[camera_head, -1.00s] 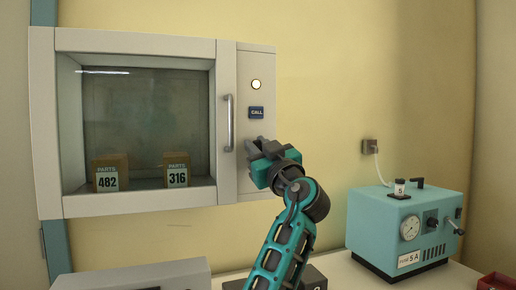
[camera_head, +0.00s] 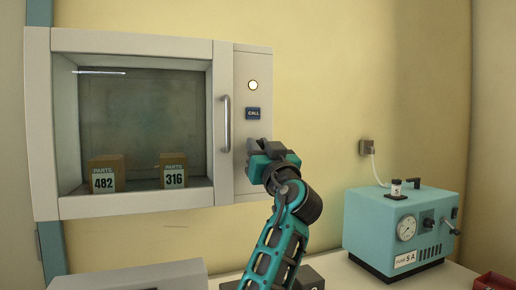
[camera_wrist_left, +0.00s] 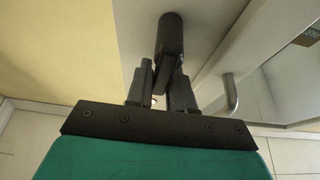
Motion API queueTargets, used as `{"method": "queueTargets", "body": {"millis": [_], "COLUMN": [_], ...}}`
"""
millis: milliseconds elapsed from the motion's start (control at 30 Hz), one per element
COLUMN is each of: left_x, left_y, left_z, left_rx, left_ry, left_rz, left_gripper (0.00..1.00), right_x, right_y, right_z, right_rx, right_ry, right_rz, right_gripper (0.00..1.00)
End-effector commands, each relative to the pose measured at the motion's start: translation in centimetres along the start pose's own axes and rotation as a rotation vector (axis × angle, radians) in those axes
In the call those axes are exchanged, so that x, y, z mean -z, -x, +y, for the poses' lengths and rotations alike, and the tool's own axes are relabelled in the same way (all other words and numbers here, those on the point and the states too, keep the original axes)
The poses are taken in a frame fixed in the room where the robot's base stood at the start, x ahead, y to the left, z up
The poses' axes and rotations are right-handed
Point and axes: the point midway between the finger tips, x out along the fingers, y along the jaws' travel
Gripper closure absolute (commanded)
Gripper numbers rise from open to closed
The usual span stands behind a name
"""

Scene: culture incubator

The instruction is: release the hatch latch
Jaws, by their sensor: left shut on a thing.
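The hatch (camera_head: 133,45) is a light grey framed window on the yellow wall, with a vertical bar handle (camera_head: 226,124) at its right side. In the left wrist view the latch (camera_wrist_left: 170,34) is a dark, rounded lever standing off the panel. The fingers of my left gripper (camera_wrist_left: 164,75) are shut on it. My right gripper is not in view.
Two brown PARTS boxes, 482 (camera_head: 104,176) and 316 (camera_head: 174,172), stand inside the hatch. A teal machine (camera_head: 400,230) with a gauge stands on the counter at right. A grey box (camera_head: 135,276) is at lower left.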

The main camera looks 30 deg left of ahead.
Motion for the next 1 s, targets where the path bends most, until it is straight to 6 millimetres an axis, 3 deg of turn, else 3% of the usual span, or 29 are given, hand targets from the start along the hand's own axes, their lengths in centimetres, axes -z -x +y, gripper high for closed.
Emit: {"method": "queueTargets", "body": {"millis": [133, 167, 367, 667, 767, 1000], "left_x": [-0.1, -0.1, -0.1, -0.1, -0.3, -0.4], "left_y": [0.1, 0.1, 0.0, 0.5, 1.7, 7.0], "left_z": [0.1, 0.1, 0.0, 0.0, 0.1, 0.1], "left_rx": [0.000, 0.000, 0.000, 0.000, 0.000, -0.003], "left_ry": [-0.005, -0.005, -0.003, -0.001, 0.000, 0.001], "left_rz": [-0.001, -0.001, 0.000, 0.001, 0.000, -0.001], "left_gripper": [1.00, 0.75, 0.57, 0.57, 0.57, 0.57], "right_x": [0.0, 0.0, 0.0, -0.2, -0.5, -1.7], "right_y": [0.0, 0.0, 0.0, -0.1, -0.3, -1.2], "right_z": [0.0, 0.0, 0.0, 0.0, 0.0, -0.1], "right_rx": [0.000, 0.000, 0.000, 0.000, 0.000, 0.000], "right_ry": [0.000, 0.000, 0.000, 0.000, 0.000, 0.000], "right_rz": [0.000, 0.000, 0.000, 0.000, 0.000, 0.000], "right_gripper": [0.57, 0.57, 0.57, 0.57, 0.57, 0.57]}}
